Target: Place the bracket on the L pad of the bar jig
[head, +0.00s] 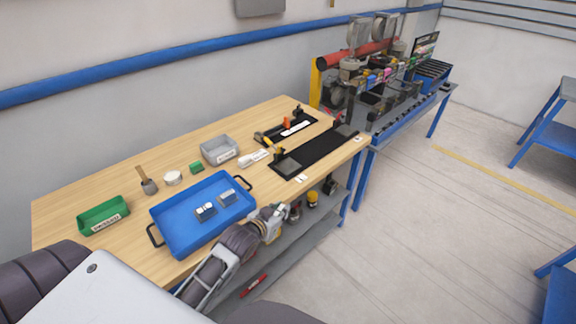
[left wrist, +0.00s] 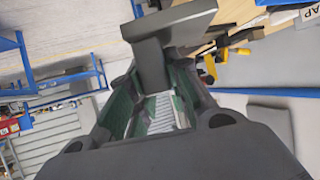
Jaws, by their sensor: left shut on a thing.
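The bar jig (head: 318,152) is a long black plate on the right part of the wooden table, with a grey pad (head: 287,165) at its left end. A small white label (head: 301,179) lies in front of that end, its letter too small to read. My left gripper (head: 279,213) is by the table's front edge, right of the blue tray and short of the jig. In the left wrist view it is shut on the bracket (left wrist: 172,40), a dark grey angled piece between the fingers (left wrist: 160,105). The bracket cannot be made out in the head view. My right gripper is out of view.
The blue tray (head: 178,240) holds grey-and-white pieces (head: 206,211). A grey bin (head: 219,150), green bin (head: 104,215), brush (head: 147,182) and white round thing (head: 173,178) stand around it. Another black fixture (head: 296,127) lies behind the jig. A shelf (head: 300,238) runs below.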

